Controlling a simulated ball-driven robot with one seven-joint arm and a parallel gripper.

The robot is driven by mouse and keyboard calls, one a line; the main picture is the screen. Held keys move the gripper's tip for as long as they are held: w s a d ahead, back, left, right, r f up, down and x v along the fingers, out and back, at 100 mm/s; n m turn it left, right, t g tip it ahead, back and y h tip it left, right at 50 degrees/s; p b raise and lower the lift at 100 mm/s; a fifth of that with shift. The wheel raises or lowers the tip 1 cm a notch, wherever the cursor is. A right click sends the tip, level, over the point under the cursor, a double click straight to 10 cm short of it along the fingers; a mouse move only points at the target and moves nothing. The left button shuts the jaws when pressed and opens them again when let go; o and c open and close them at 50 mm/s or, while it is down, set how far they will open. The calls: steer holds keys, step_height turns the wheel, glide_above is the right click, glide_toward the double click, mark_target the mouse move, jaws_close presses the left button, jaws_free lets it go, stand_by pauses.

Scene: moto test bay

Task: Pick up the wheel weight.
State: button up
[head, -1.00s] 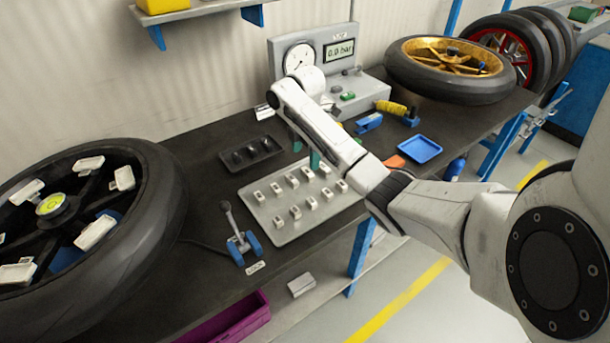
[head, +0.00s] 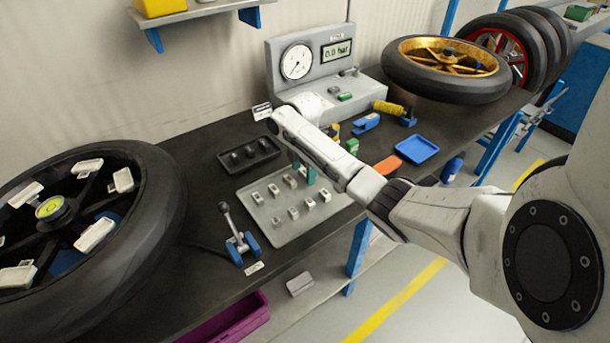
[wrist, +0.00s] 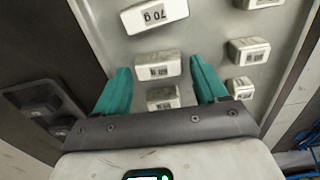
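Several small white wheel weights (head: 293,213) stand in rows on a grey metal tray (head: 285,237) on the dark bench. In the wrist view, one weight (wrist: 157,67) lies between my fingertips and another (wrist: 162,97) is nearer the palm. A larger weight marked 70 g (wrist: 153,14) is beyond the tips, and more (wrist: 248,50) are to the right. My gripper (wrist: 158,68) has two teal fingers set apart on either side of the weights. In the head view, my arm hides part of the tray and most of the gripper; contact cannot be told.
A black tray with dark pieces (head: 248,154) sits behind the grey tray. A lever stand (head: 238,240) and a large wheel (head: 160,235) are to the left. A gauge box (head: 285,95) stands behind; a blue tray (head: 417,150) is to the right.

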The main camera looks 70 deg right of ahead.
steer(key=c, duration=0.9)
steer(key=shift+o, duration=0.2)
